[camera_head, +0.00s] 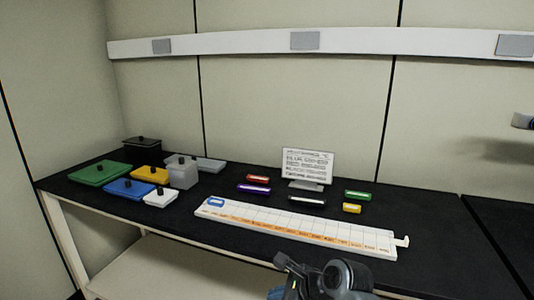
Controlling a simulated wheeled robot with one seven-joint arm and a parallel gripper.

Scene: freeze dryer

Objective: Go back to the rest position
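My gripper (288,266) shows only in part at the bottom middle of the head view, with dark arm parts beside it. It is in front of the bench's front edge, apart from the things on the bench. Its fingertips are not clear, so I cannot tell whether it is open or shut. I see nothing held in it.
The black bench (430,225) carries a long white labelled strip (300,226) with a blue labelled piece (216,202) on its left end. Several coloured labelled pieces surround a sign (307,164). Lidded containers, including a green one (100,173), stand at left. The right side is clear.

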